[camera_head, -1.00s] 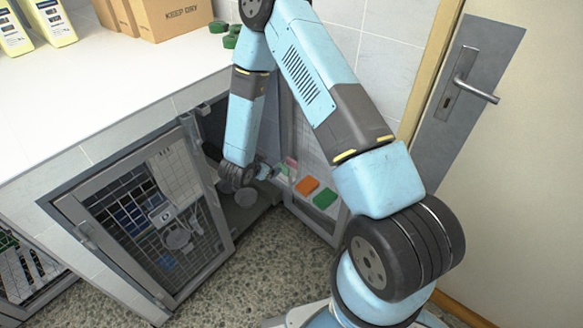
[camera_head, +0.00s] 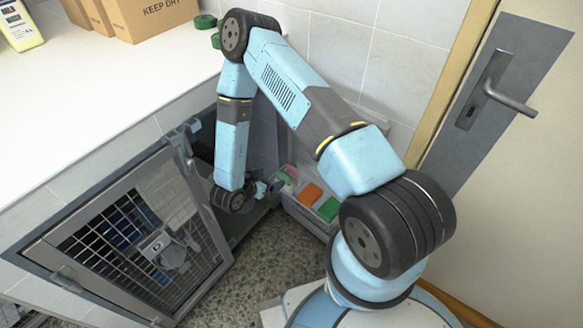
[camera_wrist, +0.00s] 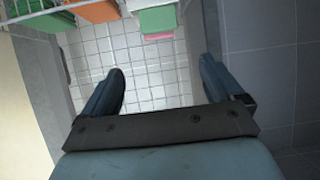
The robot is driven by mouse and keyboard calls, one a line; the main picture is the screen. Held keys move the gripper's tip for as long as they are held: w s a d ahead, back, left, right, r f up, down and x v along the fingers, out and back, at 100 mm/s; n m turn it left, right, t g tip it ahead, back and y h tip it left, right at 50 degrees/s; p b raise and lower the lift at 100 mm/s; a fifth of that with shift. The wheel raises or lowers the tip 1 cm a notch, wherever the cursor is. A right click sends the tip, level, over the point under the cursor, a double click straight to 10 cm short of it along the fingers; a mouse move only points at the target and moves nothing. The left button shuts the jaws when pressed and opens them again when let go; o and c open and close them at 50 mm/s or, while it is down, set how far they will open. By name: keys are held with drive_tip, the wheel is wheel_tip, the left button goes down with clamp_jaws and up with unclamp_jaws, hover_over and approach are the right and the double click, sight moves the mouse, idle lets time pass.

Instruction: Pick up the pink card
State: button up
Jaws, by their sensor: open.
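A small pink card (camera_head: 291,172) shows in the head view, near the white wire rack just right of the kennel opening. In the wrist view a thin pink strip (camera_wrist: 157,36) shows at the top middle, under a green piece (camera_wrist: 158,19) that partly covers it. My gripper (camera_head: 273,187) is at the kennel opening, just left of and below the pink card in the head view. In the wrist view the two fingers of my gripper (camera_wrist: 162,80) are wide apart with nothing between them. The pink strip lies beyond the fingertips.
An orange card (camera_head: 310,194) and a green card (camera_head: 328,209) sit in the white rack (camera_head: 303,213). The mesh kennel door (camera_head: 150,235) stands at left. The white counter (camera_head: 100,95) is above. A room door (camera_head: 535,160) is at right. Speckled floor lies between.

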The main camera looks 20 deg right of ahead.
approach(292, 168)
drive_tip(key=shift+w+d+f, duration=0.5)
drive_tip(key=shift+w+f, duration=0.15)
drive_tip(key=shift+w, duration=0.05)
drive_tip(key=shift+x, duration=3.1)
drive_tip(key=shift+s+d+r, duration=0.1)
drive_tip(key=shift+s+d, duration=0.05)
drive_tip(key=c, duration=1.4)
drive_tip(key=shift+r, duration=0.1)
